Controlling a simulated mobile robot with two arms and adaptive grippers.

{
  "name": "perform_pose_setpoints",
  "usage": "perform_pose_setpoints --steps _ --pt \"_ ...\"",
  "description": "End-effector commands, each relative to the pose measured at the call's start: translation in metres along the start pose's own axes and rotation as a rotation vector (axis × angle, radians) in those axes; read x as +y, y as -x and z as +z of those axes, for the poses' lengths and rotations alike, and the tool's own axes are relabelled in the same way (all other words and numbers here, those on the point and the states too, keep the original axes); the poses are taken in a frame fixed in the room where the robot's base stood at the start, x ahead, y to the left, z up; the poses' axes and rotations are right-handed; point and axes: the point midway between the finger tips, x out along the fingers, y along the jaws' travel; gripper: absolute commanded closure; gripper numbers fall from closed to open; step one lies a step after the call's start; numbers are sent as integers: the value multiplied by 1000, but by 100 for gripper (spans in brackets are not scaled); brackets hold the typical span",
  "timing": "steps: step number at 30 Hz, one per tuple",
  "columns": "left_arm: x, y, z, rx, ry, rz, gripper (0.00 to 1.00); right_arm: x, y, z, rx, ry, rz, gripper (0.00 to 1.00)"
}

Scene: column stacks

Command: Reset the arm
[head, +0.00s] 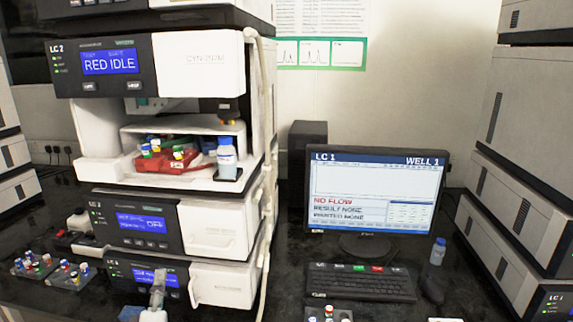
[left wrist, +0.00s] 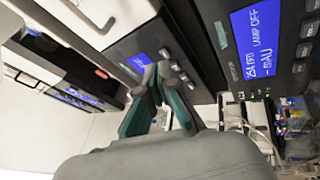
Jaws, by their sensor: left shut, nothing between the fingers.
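My left gripper (head: 158,278) stands in front of the lowest module of the LC 2 stack, partly covering its blue display. In the left wrist view its teal and grey fingers (left wrist: 158,72) meet at the tips, with nothing between them. The fingers point toward the instrument fronts and appear apart from them. My right gripper shows in neither view.
The LC 2 stack (head: 110,65) has an open bay with a red vial rack (head: 168,162) and a blue-capped bottle (head: 227,155). A monitor (head: 375,190) and keyboard (head: 360,282) stand right. Vial racks (head: 70,277) lie left. Another stack (head: 520,130) bounds the right.

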Motion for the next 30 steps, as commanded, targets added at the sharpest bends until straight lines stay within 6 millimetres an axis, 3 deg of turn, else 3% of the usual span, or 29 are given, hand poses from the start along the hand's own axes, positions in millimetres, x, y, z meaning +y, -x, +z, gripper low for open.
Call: perform_pose_setpoints --steps 3,6,10,12,18,30 --pt "-11 44 57 -290 -216 -135 100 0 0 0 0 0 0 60" --pt "-24 94 94 -536 -419 -244 100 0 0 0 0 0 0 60" --pt "-39 171 115 -844 -673 -384 100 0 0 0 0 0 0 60" --pt "-44 210 115 -986 -787 -451 100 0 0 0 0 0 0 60" --pt "-46 286 98 -1260 -988 -587 100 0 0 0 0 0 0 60" --pt "-25 382 50 -1613 -1179 -784 100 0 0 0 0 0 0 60"
